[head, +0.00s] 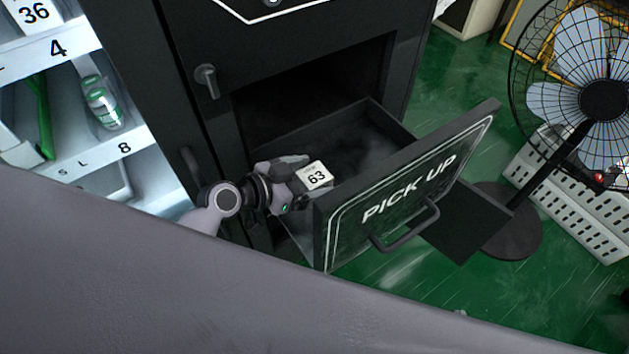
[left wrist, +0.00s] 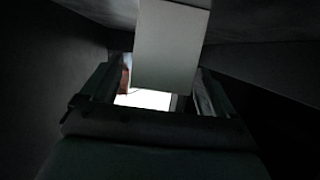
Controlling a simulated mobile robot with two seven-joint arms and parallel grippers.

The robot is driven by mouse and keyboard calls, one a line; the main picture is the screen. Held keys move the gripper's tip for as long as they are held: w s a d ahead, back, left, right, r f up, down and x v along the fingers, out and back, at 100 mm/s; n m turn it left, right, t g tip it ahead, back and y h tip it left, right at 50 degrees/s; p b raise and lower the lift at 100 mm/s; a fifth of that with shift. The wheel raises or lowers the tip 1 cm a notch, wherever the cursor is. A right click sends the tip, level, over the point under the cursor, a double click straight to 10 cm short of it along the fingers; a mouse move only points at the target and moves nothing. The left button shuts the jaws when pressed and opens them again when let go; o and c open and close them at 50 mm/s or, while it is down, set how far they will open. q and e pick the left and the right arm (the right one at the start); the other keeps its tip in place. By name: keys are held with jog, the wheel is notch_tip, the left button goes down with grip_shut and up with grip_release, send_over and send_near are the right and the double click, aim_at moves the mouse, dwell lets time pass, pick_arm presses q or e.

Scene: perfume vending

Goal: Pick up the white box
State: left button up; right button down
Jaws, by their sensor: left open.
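The white box (head: 315,176), marked 63, is at the open drawer (head: 367,136) whose front reads PICK UP. My left gripper (head: 303,178) reaches over the drawer from the left, with its fingers open on either side of the box. In the left wrist view the box (left wrist: 171,45) shows as a pale block between the two fingers of the gripper (left wrist: 162,88), with dark gaps at its sides. I cannot tell whether the box rests on the drawer floor. My right gripper is not in view.
The drawer front (head: 410,185) with its handle (head: 405,228) juts out over the green floor (head: 400,290). A shelf (head: 85,150) with goods is on the left. A fan (head: 590,100) and a white crate (head: 575,205) stand on the right.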

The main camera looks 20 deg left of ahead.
pick_arm(q)
jog(key=shift+w+d+f, duration=0.25)
jog(key=shift+w+d, duration=0.1)
jog(key=shift+w, duration=0.1)
jog(key=shift+c, duration=0.3)
jog(key=c, duration=1)
jog(key=shift+r, duration=0.1)
